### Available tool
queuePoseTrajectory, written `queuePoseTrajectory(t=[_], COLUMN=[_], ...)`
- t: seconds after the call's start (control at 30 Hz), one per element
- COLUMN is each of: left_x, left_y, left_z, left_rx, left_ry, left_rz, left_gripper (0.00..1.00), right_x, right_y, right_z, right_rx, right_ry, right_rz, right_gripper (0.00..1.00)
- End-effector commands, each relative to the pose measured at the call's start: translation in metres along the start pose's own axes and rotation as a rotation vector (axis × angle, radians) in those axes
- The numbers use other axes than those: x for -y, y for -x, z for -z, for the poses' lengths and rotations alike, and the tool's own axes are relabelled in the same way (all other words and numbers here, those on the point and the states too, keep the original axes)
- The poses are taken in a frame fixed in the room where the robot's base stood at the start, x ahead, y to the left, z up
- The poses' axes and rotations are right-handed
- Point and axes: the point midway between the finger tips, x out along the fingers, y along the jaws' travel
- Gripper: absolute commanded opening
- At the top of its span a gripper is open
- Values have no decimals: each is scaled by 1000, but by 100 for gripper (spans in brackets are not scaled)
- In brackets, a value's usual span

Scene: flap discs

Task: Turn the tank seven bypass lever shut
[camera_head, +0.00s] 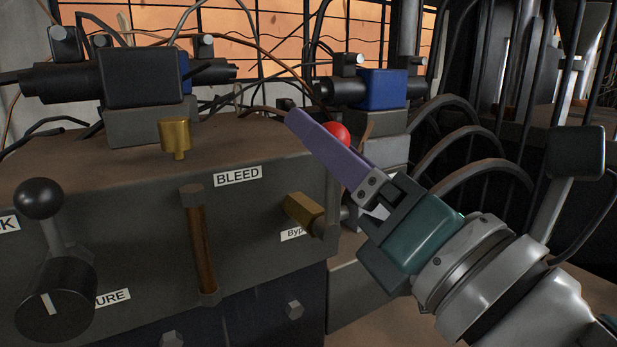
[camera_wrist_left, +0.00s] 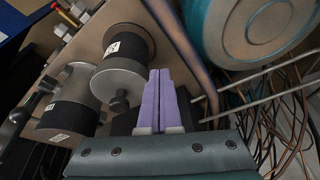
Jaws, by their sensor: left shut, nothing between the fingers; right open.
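A brass-coloured block (camera_head: 304,213) sticks out of the grey panel box's front beside a partly hidden label (camera_head: 293,234) reading "Byp". A red ball knob (camera_head: 337,132) shows just behind my right gripper's purple finger; whether it belongs to the bypass lever is hidden. My right gripper (camera_head: 297,120) is open, its fingers pointing up and left across the box's right end. One finger hides most of the other. I cannot tell whether it touches the knob. My left gripper (camera_wrist_left: 159,72) is shut and empty in the left wrist view. I see no tank number.
A black ball-ended lever (camera_head: 40,200) stands at left. Valves with blue blocks (camera_head: 381,89) and cables crowd the back. The left wrist view shows dark cylinders (camera_wrist_left: 128,50) and loose wires.

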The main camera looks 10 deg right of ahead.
Motion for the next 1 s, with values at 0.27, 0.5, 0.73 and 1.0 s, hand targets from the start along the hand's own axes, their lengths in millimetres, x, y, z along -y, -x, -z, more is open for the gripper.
queuePoseTrajectory(t=[0.27, 0.5, 0.73, 1.0], left_x=[-2, -2, -1, 2], left_y=[-16, -18, -17, 24], left_z=[-5, -6, -6, 7], left_rx=[0, 0, 0, 2], left_ry=[4, 3, 0, -6], left_rz=[-3, -3, 0, 5], left_gripper=[0, 0, 0, 0], right_x=[2, 0, 0, 49], right_y=[49, 59, 58, 71], right_z=[2, 0, -1, -50], right_rx=[-1, 0, 1, 128], right_ry=[0, 1, -5, -570], right_rz=[2, -1, 3, 380], right_gripper=[69, 69, 69, 69])
